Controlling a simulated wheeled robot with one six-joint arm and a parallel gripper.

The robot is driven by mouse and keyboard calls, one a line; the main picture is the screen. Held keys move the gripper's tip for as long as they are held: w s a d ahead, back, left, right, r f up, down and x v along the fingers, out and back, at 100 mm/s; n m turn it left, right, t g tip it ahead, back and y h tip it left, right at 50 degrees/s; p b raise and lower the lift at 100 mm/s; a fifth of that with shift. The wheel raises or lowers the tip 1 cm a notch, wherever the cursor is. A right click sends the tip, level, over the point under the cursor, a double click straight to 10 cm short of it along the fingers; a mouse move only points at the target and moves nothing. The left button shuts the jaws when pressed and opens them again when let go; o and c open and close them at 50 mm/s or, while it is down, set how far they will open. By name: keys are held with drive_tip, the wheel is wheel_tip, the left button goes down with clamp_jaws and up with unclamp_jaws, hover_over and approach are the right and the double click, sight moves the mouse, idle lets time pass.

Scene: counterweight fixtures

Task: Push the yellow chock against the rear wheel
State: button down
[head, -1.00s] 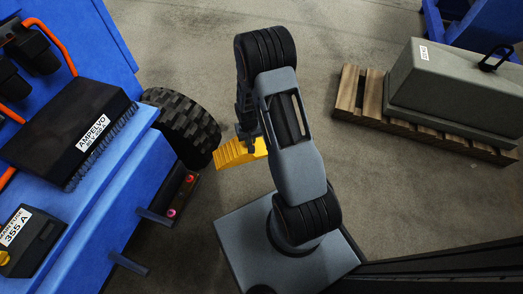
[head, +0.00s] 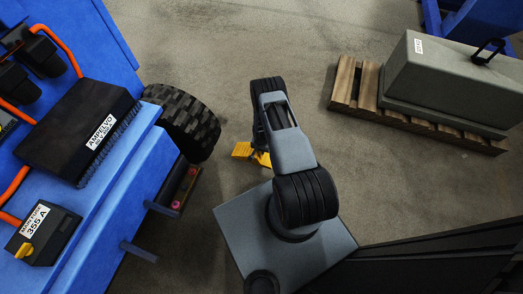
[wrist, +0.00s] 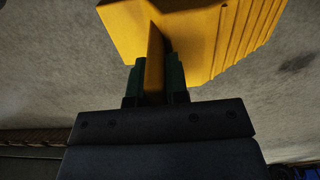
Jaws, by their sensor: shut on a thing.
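The yellow chock (head: 242,150) is on or near the floor just right of the rear wheel (head: 187,118), a black knobbly tyre on the blue machine. In the head view a narrow strip of floor shows between tyre and chock. My arm hides part of the chock's right side. In the wrist view the chock (wrist: 190,28) fills the top, its ridged face to the right. My gripper (wrist: 154,82) is shut on the chock's upright yellow fin, one green-edged finger on each side. I cannot tell whether the chock touches the floor.
The blue machine (head: 100,225) stands at left, with short pegs sticking out below the wheel. A wooden pallet (head: 345,85) with a grey block (head: 440,75) is at right. Floor beyond my arm and between wheel and pallet is clear.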

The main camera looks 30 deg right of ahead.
drive_tip(key=shift+f+b, duration=1.8)
drive_tip(key=shift+f, duration=1.1)
drive_tip(key=shift+f+b, duration=0.4)
drive_tip(key=shift+b, duration=0.2)
drive_tip(key=c, duration=1)
unclamp_jaws()
drive_tip(key=shift+c, duration=0.2)
drive_tip(key=shift+s, duration=0.1)
